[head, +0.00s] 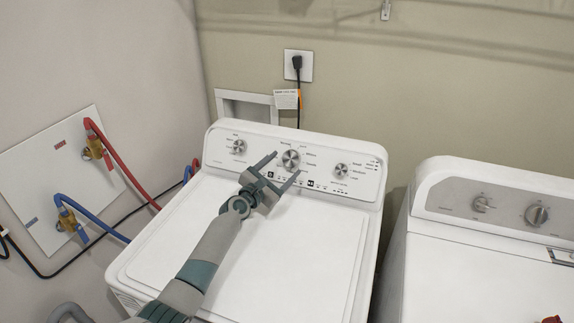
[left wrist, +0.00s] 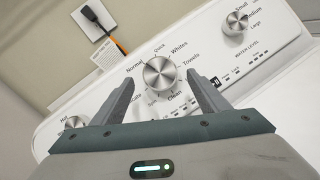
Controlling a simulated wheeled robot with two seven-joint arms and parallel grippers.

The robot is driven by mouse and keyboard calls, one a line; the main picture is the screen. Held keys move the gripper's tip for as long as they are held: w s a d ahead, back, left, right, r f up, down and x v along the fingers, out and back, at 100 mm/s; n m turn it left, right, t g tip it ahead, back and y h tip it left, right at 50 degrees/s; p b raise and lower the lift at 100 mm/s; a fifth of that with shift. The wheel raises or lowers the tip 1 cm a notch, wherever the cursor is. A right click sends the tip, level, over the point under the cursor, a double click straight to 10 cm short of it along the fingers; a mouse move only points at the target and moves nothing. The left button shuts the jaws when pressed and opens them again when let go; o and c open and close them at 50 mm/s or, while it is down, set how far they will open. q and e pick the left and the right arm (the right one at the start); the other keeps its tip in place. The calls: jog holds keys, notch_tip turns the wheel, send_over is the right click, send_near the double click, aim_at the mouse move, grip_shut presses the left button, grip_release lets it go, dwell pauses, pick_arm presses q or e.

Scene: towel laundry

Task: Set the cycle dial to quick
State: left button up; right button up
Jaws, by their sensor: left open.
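The cycle dial (head: 290,159) is the large silver knob in the middle of the washer's control panel (head: 215,145). In the left wrist view the dial (left wrist: 159,73) has labels around it, with Normal, Quick and Whites above, Towels at right and Clean below. Its pointer setting is too small to tell. My left gripper (head: 287,166) is open in front of the panel. Its fingers stand on either side of the dial in the left wrist view, apart from it as far as I can see. My right gripper is not in view.
Smaller knobs sit at the panel's left (head: 238,146) and right (head: 341,170). A second white machine (head: 480,270) stands at the right. Red (head: 120,160) and blue (head: 85,212) hoses run from the wall at the left. The washer lid (head: 300,240) is clear except for my arm above it.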

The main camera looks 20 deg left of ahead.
aim_at(292, 159)
pick_arm(q)
jog(key=shift+b+x, duration=0.4)
jog(key=shift+x, duration=1)
jog(key=c, duration=1)
jog(key=shift+c, duration=0.2)
